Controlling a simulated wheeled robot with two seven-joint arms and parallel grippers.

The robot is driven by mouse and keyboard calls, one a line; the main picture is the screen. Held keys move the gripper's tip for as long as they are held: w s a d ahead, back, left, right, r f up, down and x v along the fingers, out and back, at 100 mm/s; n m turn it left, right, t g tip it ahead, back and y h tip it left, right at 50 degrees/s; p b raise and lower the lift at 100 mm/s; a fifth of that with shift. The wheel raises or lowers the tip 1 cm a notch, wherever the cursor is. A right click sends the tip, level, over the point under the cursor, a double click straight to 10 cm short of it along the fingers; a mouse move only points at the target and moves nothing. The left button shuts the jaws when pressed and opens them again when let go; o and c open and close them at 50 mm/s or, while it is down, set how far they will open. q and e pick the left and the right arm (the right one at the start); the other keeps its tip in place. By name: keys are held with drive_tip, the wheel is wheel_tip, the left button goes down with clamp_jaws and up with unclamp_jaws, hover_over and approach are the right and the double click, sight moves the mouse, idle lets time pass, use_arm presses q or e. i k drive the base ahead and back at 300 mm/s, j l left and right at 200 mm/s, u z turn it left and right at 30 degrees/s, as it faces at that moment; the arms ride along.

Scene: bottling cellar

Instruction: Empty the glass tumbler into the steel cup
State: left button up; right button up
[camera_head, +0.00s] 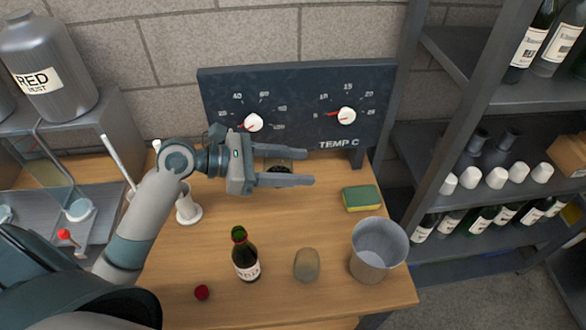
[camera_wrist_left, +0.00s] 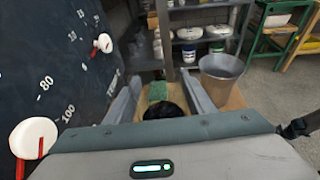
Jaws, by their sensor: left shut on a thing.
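My left gripper (camera_head: 306,167) reaches in from the left above the table, in front of the dial panel. It is shut on the glass tumbler (camera_head: 279,163), which holds something dark. The fingers and palm hide much of the tumbler. In the left wrist view the dark contents show as a round patch in the tumbler (camera_wrist_left: 163,110) between the fingers. The steel cup (camera_head: 378,252) stands upright at the table's front right, apart from the gripper. It also shows in the left wrist view (camera_wrist_left: 221,73). My right gripper is not in view.
A green and yellow sponge (camera_head: 361,198) lies behind the cup. A dark bottle (camera_head: 245,255), a beige rounded object (camera_head: 306,264) and a small red ball (camera_head: 202,292) are left of the cup. The dial panel (camera_head: 300,105) stands behind; shelves (camera_head: 470,150) are at right. The table's middle is clear.

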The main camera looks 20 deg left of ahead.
sight(380, 244)
drive_tip(key=i+l+u, duration=0.1)
drive_tip(key=u, duration=0.25)
drive_tip(key=l+u, duration=0.7)
drive_tip(key=i+j, duration=0.05)
drive_tip(key=j, duration=0.05)
